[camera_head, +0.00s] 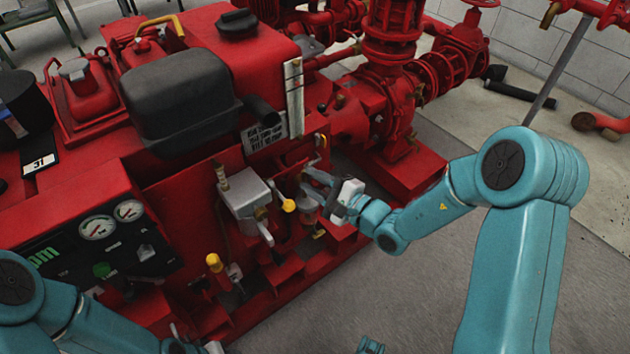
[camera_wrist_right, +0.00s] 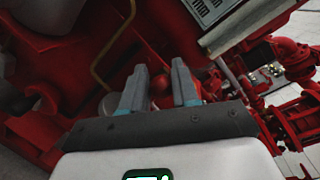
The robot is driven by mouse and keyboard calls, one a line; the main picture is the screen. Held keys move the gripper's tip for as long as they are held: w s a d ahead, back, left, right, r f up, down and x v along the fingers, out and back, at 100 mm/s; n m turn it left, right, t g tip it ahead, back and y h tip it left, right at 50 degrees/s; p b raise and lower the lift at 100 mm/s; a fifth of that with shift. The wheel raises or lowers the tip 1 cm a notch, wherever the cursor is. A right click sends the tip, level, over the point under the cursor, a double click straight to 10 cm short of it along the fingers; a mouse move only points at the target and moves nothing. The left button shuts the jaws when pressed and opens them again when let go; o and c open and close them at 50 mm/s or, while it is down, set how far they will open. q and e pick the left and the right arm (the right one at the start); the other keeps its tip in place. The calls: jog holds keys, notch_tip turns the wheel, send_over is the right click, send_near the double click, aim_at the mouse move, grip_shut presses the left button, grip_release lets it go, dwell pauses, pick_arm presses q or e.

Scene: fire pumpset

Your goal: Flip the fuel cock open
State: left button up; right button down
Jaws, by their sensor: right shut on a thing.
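The red pump engine (camera_head: 180,195) fills the left and middle of the head view. My right gripper (camera_head: 312,184) reaches in from the right to its side, just right of a grey metal box (camera_head: 243,192) with a yellow knob (camera_head: 289,205). In the right wrist view my right gripper (camera_wrist_right: 160,88) has its two grey fingers close around a small red part, which I take as the fuel cock (camera_wrist_right: 161,84). The fingers hide most of it, so its lever angle cannot be told. My left gripper (camera_head: 190,346) is at the bottom edge, its fingers cut off.
A gauge panel (camera_head: 110,240) is at the left, and a yellow-topped lever (camera_head: 215,264) stands low on the engine side. A thin yellow-brown pipe (camera_wrist_right: 113,55) runs beside the fingers. Red pump pipes (camera_head: 390,80) stand behind. The grey floor (camera_head: 400,285) is open at front right.

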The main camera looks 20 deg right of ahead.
jog(key=c, duration=0.9)
grip_release()
jog(key=shift+w+d+f, duration=0.1)
jog(key=shift+d, duration=0.1)
jog(key=shift+a, duration=0.1)
jog(key=p+v, duration=0.3)
jog(key=v, duration=1.3)
jog(key=shift+s, duration=0.2)
